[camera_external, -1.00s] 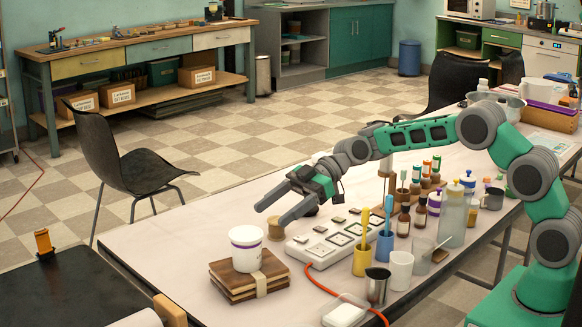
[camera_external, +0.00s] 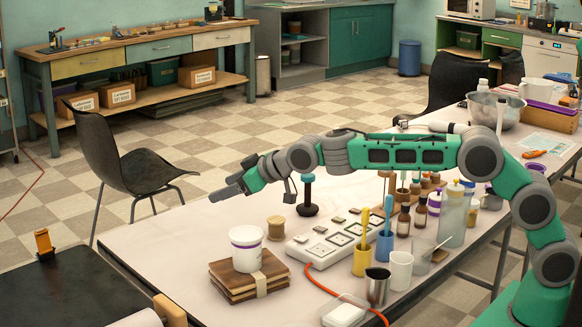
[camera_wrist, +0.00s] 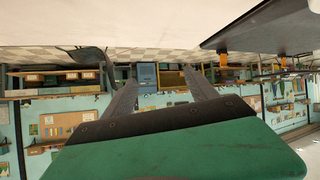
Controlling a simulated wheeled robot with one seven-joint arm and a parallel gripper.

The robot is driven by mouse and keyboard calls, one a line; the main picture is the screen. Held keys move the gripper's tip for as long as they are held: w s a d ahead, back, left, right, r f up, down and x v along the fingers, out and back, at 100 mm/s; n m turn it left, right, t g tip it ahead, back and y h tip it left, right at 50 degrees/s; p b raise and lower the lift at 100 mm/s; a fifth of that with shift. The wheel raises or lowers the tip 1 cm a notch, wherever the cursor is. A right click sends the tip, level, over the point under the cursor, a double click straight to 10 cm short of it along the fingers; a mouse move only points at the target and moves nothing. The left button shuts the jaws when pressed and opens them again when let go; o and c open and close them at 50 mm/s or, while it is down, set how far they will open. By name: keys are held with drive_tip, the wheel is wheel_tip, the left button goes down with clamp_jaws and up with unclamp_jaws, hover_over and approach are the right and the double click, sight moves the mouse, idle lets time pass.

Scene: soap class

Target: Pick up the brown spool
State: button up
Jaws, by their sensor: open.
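A small tan-brown wooden spool (camera_external: 276,228) stands upright on the white table, behind the white cup and left of the white power strip. My gripper (camera_external: 222,190) is up and to the left of the spool in the external view, near the table's far edge, and touches nothing there. Its fingers point left and nearly level. In the wrist view my gripper (camera_wrist: 160,75) shows two dark fingers apart with nothing between them. I cannot make out the spool in the wrist view.
A white cup (camera_external: 246,258) sits on stacked brown boards (camera_external: 250,286) in front of the spool. A dark stamp-like object (camera_external: 307,197) stands just right of it. The power strip (camera_external: 330,246), toothbrush cups and bottles crowd the right. The table is clear left of the spool.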

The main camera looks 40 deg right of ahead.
sight(279, 225)
drive_tip(key=s+d+r+m+t+h+b, duration=0.1)
drive_tip(key=s+d+r+m+h+b, duration=0.25)
drive_tip(key=s+d+m+h, duration=0.6)
drive_tip(key=shift+m, duration=0.35)
drive_tip(key=f, duration=0.6)
drive_tip(key=f+p, duration=0.1)
drive_tip(key=f, duration=0.6)
drive_tip(key=shift+s+a+f, duration=0.1)
drive_tip(key=shift+a, duration=0.1)
drive_tip(key=x, duration=0.2)
drive_tip(key=b+x, duration=0.1)
drive_tip(key=x, duration=0.2)
drive_tip(key=f+x, duration=0.1)
drive_tip(key=x, duration=0.2)
drive_tip(key=shift+s+d, duration=0.2)
drive_tip(key=shift+s, duration=0.1)
drive_tip(key=shift+c, duration=0.6)
drive_tip(key=c, duration=1.3)
drive_tip(key=shift+r, duration=0.1)
